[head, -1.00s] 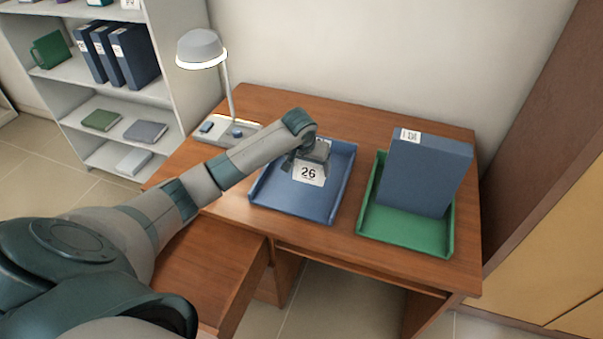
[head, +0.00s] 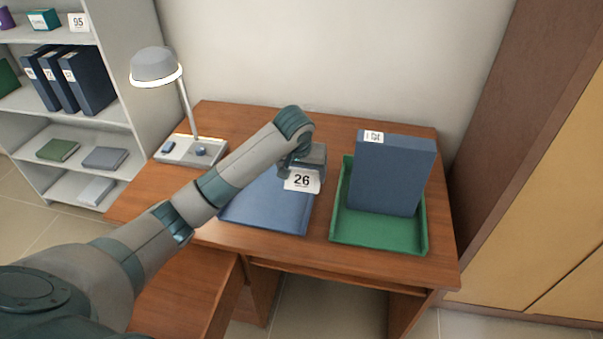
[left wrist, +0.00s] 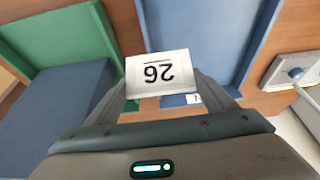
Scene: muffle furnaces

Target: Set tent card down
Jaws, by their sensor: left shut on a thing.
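The white tent card (head: 302,181) with a black 26 is in my left gripper (head: 304,171). In the head view it overlaps the right side of the blue tray (head: 262,207). The left wrist view shows the card (left wrist: 160,74) between the two fingers, its number upside down, with the blue tray (left wrist: 203,35) behind and to its right. The card appears held above the desk, though the exact gap cannot be told. My right gripper is in neither view.
Right of the blue tray is a green tray (head: 378,235) with a large blue box file (head: 392,178) standing in it. A lamp (head: 158,68) stands at the desk's back left. A shelf with binders is farther left. Bare desk shows behind the trays.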

